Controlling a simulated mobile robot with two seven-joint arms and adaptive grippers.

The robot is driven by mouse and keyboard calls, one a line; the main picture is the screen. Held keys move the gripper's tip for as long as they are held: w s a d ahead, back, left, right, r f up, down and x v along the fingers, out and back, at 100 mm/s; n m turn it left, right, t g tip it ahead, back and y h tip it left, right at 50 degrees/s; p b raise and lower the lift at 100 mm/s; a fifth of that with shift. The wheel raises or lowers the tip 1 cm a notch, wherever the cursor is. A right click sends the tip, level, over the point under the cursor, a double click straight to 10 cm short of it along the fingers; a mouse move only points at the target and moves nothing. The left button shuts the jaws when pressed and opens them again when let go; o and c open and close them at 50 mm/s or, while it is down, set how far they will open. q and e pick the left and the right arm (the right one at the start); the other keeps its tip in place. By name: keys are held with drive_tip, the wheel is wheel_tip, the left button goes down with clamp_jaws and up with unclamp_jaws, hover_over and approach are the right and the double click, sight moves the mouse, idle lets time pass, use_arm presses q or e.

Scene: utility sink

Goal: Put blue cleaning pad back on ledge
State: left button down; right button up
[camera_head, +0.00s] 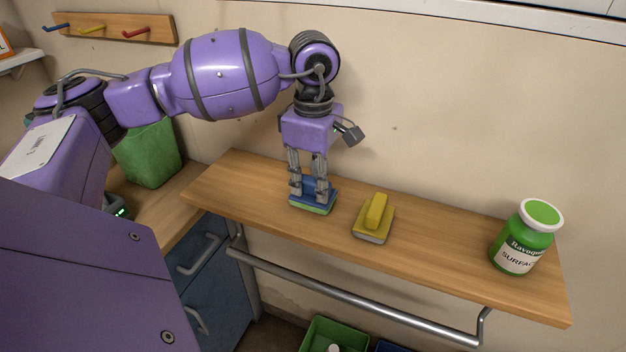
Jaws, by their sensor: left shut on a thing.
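The blue cleaning pad (314,204) has a blue top and a green underside. It is at the left part of the wooden ledge (440,250), and its underside appears to touch the ledge. My left gripper (309,192) points down from above and is shut on the pad, with its fingers on either side of the pad's raised blue grip. The fingers hide part of the pad. My right gripper is not in view.
A yellow pad (373,220) with a grey underside sits just right of the blue pad. A green-lidded jar (522,238) stands at the ledge's right end. A metal rail (350,297) runs below the ledge's front edge. A green bin (148,155) stands at left.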

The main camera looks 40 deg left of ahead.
sight(313, 180)
use_arm(q)
drive_tip(key=shift+f, duration=0.2)
drive_tip(key=c, duration=1.6)
unclamp_jaws()
drive_tip(key=shift+o, duration=0.2)
drive_tip(key=shift+r, duration=0.25)
wheel_tip(313, 180, up, 12)
drive_tip(key=shift+f, duration=0.15)
